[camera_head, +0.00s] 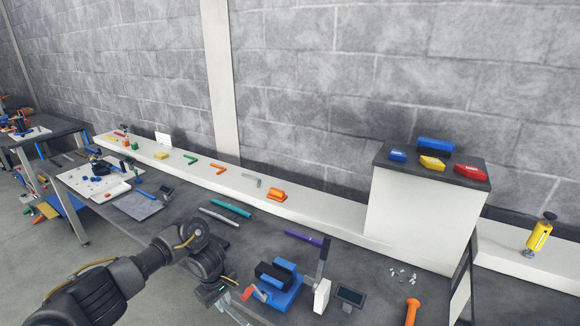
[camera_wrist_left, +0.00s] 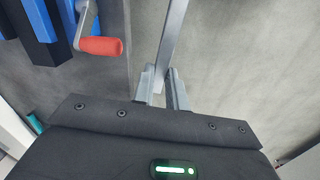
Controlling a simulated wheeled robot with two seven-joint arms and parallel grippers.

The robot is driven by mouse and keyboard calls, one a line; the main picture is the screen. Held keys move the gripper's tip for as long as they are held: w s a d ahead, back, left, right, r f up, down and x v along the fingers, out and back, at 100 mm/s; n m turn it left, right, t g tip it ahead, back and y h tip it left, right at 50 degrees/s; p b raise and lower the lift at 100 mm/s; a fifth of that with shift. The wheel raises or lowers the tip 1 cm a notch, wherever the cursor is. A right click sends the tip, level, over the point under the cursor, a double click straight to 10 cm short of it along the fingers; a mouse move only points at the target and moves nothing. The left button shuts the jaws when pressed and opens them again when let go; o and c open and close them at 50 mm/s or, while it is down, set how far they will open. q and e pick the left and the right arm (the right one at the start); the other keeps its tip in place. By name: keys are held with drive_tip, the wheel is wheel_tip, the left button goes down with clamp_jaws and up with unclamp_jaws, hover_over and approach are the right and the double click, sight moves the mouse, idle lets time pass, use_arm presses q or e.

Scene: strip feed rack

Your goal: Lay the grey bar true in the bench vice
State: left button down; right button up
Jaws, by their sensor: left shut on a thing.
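My left gripper (camera_head: 218,299) is low in the head view, just left of the bench vice (camera_head: 284,294). The vice is blue with dark jaws and a red-gripped handle (camera_head: 250,293). In the left wrist view my gripper fingers (camera_wrist_left: 162,88) are shut on a grey bar (camera_wrist_left: 173,35), a long, narrow strip running away toward the top. The bar is apart from the vice (camera_wrist_left: 44,22), which stands at upper left with its red handle grip (camera_wrist_left: 100,46). In the head view the held bar shows only partly near the bottom edge. My right gripper is not in view.
Teal (camera_head: 231,207), light grey (camera_head: 219,217) and purple (camera_head: 302,238) bars lie on the dark bench. A lever stand (camera_head: 322,285) and small screen (camera_head: 350,297) stand right of the vice. An orange handle (camera_head: 411,310) lies further right. A white ledge (camera_head: 325,224) runs behind.

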use_arm(q)
drive_tip(key=s+d+r+m, duration=0.1)
drive_tip(key=d+r+m, duration=0.35)
drive_tip(key=r, duration=0.25)
drive_tip(key=s+d+r+m+g, duration=0.1)
drive_tip(key=d+r+m, duration=0.2)
drive_tip(key=r+m, duration=0.25)
drive_tip(key=s+d+r+m, duration=0.25)
drive_tip(key=r+m, duration=0.25)
drive_tip(key=r, duration=0.3)
drive_tip(key=s+a+m, duration=0.6)
drive_tip(key=s+a, duration=0.5)
drive_tip(key=a, duration=0.2)
drive_tip(key=s+f+n+b, duration=0.2)
drive_tip(key=f+b, duration=0.4)
drive_tip(key=f, duration=0.7)
drive_tip(key=s+f+n+b, duration=0.1)
drive_tip(key=f+n+b, duration=0.2)
drive_tip(key=f, duration=1.1)
drive_tip(key=b, duration=0.2)
drive_tip(key=shift+s+f+b, duration=0.25)
drive_tip(key=shift+s+b, duration=0.1)
drive_tip(key=shift+b, duration=0.05)
